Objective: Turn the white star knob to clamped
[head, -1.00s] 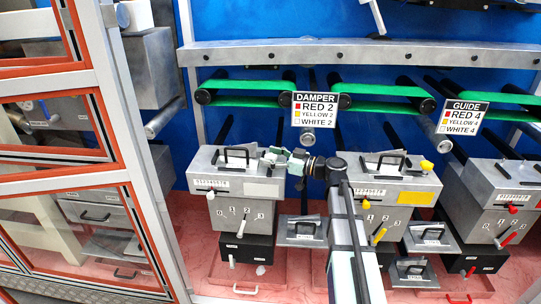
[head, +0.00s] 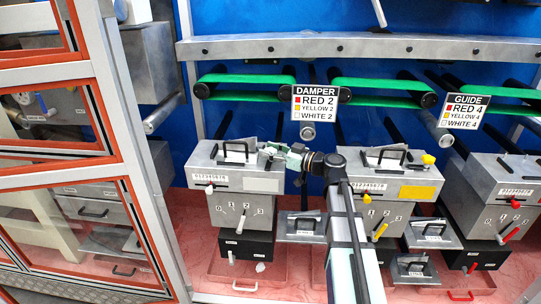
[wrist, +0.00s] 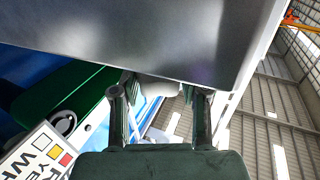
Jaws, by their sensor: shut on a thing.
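A white knob (wrist: 160,88) shows between the two fingers of my gripper (wrist: 159,98) in the wrist view, just under the edge of a grey metal box. The fingers are shut on it. Its star shape and turn angle cannot be made out. In the head view my gripper (head: 268,152) reaches in from the right to the upper right corner of the left grey box (head: 205,172), and it hides the knob there. The DAMPER sign (head: 316,103) above lists red 2, yellow 2 and white 2.
A second grey box (head: 375,185) with a yellow knob (head: 428,160) stands right of my gripper. A third box (head: 515,185) with red handles is further right. Green belts (head: 250,88) run above. A red-framed glass door (head: 60,150) stands at the left.

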